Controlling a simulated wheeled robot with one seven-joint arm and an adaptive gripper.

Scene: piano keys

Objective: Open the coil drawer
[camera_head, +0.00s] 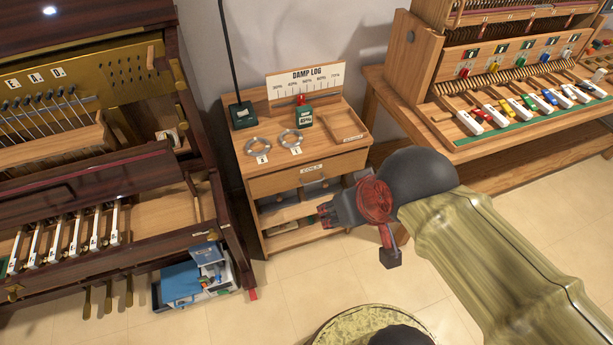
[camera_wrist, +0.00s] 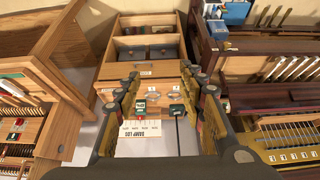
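The coil drawer (camera_head: 290,180) is a closed wooden front with a small white label, just under the top of the small wooden stand. In the wrist view, which is upside down, the drawer front (camera_wrist: 155,69) lies beyond my fingers. My gripper (camera_head: 325,213) is low in front of the stand's right side, below the drawer front and apart from it. In the wrist view my gripper (camera_wrist: 160,82) has its two fingers spread wide with nothing between them. No handle on the drawer can be made out clearly.
The stand's top holds two metal rings (camera_head: 257,147), green-black devices (camera_head: 303,117), a tray (camera_head: 342,124) and a damp log board (camera_head: 305,80). Open shelves (camera_head: 292,208) lie below the drawer. A piano (camera_head: 90,170) stands left, a key workbench (camera_head: 480,150) right. Floor in front is clear.

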